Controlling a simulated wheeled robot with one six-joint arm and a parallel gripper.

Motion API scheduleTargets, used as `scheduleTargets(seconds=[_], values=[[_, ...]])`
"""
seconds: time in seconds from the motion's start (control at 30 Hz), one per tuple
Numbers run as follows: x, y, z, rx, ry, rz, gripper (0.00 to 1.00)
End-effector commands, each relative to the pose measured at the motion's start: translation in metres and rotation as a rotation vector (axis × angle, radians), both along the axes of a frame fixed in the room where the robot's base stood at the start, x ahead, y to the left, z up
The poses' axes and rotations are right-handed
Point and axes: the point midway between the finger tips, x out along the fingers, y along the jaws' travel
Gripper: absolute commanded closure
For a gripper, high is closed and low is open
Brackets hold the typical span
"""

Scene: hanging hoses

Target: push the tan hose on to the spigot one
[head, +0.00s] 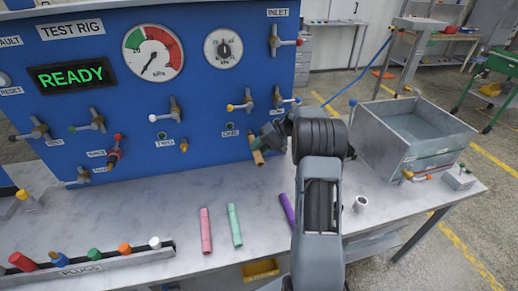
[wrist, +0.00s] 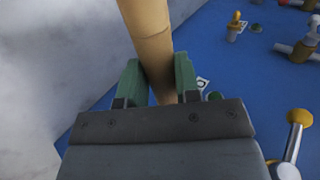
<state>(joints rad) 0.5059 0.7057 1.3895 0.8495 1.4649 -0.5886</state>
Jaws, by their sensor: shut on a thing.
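The tan hose (head: 257,156) is a short tan tube in front of the blue panel, to the right of spigot one. My gripper (head: 268,139) is shut on it. In the wrist view, the hose (wrist: 148,38) runs from the top edge down between the two green fingers of my gripper (wrist: 160,85). The hose's lower end in that view is hidden behind the gripper body. Spigot one (head: 231,134) shows as a small green-ringed spot near a small label. The hose appears apart from it in the head view.
Several valve handles stick out of the blue panel (head: 110,100). Pink (head: 206,230), mint (head: 234,225) and purple (head: 287,211) tubes lie on the bench. A white cup (head: 360,204) and a metal tank (head: 388,150) stand right of my arm. A plug rack (head: 100,262) is at left.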

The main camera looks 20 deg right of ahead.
Motion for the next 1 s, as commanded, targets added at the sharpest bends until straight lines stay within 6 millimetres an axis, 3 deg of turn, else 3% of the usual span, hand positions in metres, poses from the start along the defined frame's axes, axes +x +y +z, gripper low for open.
scheduleTargets(seconds=[0.33, 0.67, 1.0], values=[[0.002, 0.000, 0.002, -0.002, -0.009, -0.005, 0.40], [0.001, -0.005, 0.005, -0.003, -0.008, -0.005, 0.40], [-0.009, -0.054, 0.043, -0.003, -0.010, -0.006, 0.40]])
